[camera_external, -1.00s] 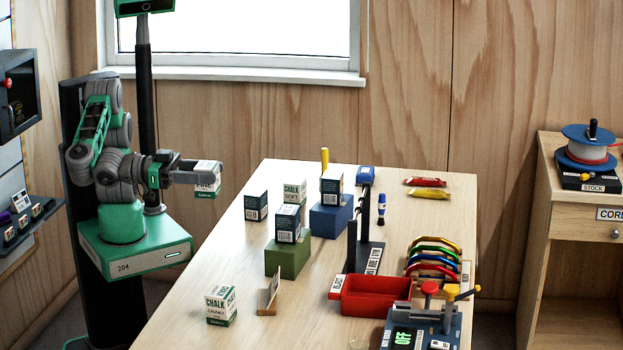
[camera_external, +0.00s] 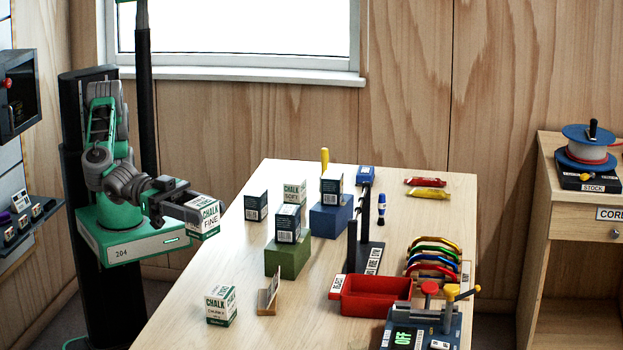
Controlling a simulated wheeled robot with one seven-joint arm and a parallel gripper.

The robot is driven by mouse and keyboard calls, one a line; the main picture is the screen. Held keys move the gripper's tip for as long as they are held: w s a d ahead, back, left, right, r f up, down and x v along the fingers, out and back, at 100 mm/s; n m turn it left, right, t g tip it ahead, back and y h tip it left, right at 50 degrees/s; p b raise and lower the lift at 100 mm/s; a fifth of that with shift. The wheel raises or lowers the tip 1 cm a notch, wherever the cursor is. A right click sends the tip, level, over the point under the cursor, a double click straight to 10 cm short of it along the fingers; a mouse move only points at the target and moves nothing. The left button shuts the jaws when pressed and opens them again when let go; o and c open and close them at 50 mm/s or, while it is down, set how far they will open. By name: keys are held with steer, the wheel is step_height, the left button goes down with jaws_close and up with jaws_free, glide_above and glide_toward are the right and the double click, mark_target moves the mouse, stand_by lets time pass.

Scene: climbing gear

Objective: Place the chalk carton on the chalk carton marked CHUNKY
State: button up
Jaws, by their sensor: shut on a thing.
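My gripper (camera_external: 190,209) is shut on a white and green chalk carton (camera_external: 207,220) whose face reads CHALK FINE. It holds the carton in the air by the table's left edge. The chalk carton that appears to read CHUNKY (camera_external: 221,306) stands upright on the table at the front left, below and slightly right of the held carton, well apart from it. Its top is bare.
Other cartons stand behind: a dark-sided one (camera_external: 256,207), one reading SOFT (camera_external: 293,192), one on a green block (camera_external: 288,258) and one on a blue block (camera_external: 330,217). A small upright card (camera_external: 269,292) stands right of the CHUNKY carton. A red tray (camera_external: 375,308) lies farther right.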

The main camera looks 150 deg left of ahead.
steer(key=w+f+p, duration=0.1)
steer(key=w+f, duration=0.5)
steer(key=shift+w+d+f, duration=0.1)
steer(key=shift+w+f, duration=0.05)
steer(key=shift+w, duration=0.05)
step_height(320, 180, down, 3)
steer(key=shift+w+f+p, duration=0.1)
steer(key=shift+f+p, duration=0.05)
steer(key=shift+p, duration=0.15)
steer(key=shift+f+b, duration=0.2)
steer(key=shift+b, duration=0.2)
steer(key=o, duration=1.4)
steer(key=shift+r, duration=0.1)
steer(key=shift+o, duration=0.2)
